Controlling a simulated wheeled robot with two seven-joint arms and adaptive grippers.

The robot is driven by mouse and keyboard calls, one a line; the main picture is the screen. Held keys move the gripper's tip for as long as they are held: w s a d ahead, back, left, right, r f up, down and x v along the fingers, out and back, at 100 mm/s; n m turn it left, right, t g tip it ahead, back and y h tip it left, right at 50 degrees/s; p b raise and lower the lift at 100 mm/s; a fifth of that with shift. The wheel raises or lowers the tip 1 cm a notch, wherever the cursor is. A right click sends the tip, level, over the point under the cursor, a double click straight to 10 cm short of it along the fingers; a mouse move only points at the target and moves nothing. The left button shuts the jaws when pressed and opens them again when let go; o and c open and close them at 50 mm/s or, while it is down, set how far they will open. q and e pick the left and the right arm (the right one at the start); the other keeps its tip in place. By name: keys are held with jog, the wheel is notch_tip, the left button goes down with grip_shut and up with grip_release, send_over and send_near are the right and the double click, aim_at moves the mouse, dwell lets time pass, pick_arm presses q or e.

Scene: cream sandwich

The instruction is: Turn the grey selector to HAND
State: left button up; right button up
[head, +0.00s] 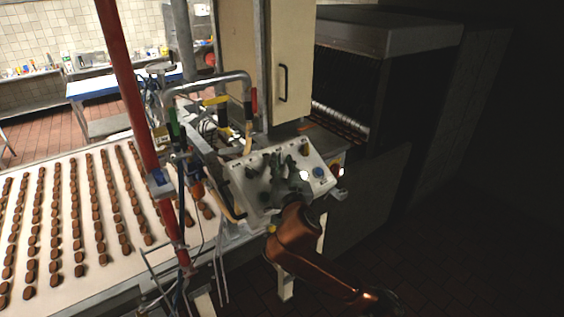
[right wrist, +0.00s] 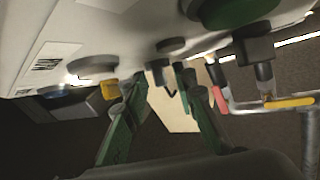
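The pale control panel (head: 312,160) stands beside the conveyor in the head view. My right gripper (head: 277,168) is over its middle and hides part of it. In the right wrist view the panel face (right wrist: 120,30) fills the top. The two green fingers of my right gripper (right wrist: 168,88) are apart, pointing at the panel. A dark grey knob (right wrist: 158,70) shows between the fingertips, seemingly the selector; I cannot tell whether the fingers touch it. Its label and the direction it points cannot be read. My left gripper is not in view.
A blue button (head: 319,172) sits at the panel's right. A yellow control (right wrist: 110,90) and a large green button (right wrist: 235,10) flank the fingers in the right wrist view. A red post (head: 130,90) and bent metal pipe (head: 215,80) stand left of the panel, by the conveyor (head: 110,275) of biscuits.

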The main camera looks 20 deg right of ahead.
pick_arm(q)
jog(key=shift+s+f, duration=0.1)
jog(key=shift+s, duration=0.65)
pick_arm(e)
jog(key=shift+w, duration=0.1)
grip_shut()
